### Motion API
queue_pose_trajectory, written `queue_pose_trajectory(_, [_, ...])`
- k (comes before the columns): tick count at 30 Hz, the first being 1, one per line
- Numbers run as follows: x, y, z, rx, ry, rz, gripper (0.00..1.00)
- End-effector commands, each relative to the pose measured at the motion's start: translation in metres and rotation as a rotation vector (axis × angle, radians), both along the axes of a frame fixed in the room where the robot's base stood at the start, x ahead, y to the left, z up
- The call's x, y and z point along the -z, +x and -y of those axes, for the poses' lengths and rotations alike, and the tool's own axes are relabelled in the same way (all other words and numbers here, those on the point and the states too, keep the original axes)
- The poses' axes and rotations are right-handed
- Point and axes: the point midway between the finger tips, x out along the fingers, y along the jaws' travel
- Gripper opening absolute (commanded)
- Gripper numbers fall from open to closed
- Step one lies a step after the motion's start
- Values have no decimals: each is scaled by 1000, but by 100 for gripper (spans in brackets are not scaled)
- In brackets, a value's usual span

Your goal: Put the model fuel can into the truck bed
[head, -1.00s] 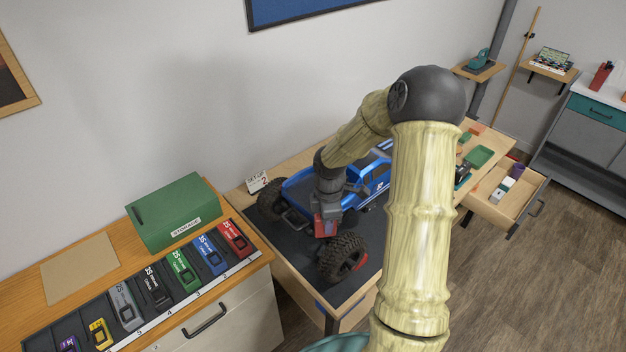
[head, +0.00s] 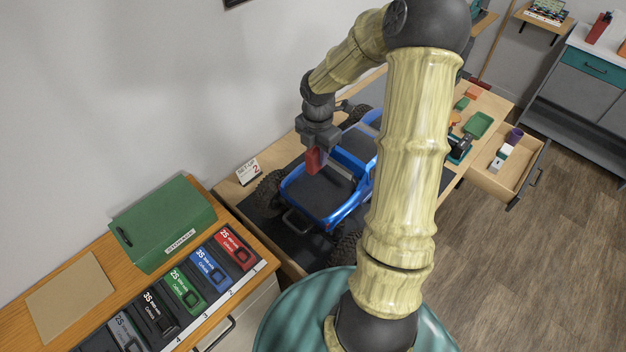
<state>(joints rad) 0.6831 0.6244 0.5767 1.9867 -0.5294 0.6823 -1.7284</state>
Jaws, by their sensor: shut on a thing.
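The model fuel can (head: 314,160) is a small red block. My gripper (head: 318,148) is shut on it and points down, over the far side of the truck bed near the cab. The can looks close to the bed's far wall; I cannot tell whether it touches anything. The blue truck (head: 342,219) stands on a dark mat, with its open bed toward me. The dark floor of the truck bed (head: 317,192) shows and looks empty. My arm hides much of the cab and the front of the truck.
A green storage box (head: 160,222) and a rack of coloured packs (head: 190,290) stand on the left bench. A small card (head: 248,171) marked 2 stands behind the truck. An open drawer (head: 512,170) with small items is at the right.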

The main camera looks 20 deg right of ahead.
Motion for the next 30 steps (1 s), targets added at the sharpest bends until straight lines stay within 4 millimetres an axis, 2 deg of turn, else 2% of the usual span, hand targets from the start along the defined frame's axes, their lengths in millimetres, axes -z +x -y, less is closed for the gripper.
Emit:
queue_pose_trajectory(11, [1, -1, 2, 0, 0, -1, 4])
queue_pose_trajectory(14, [9, -1, 1, -1, 1, -4, 4])
queue_pose_trajectory(22, [54, -2, 2, 0, 1, -4, 4])
queue_pose_trajectory(25, [62, -1, 2, 1, 0, -1, 4])
queue_pose_trajectory(30, [62, 0, -1, -6, -1, 0, 4])
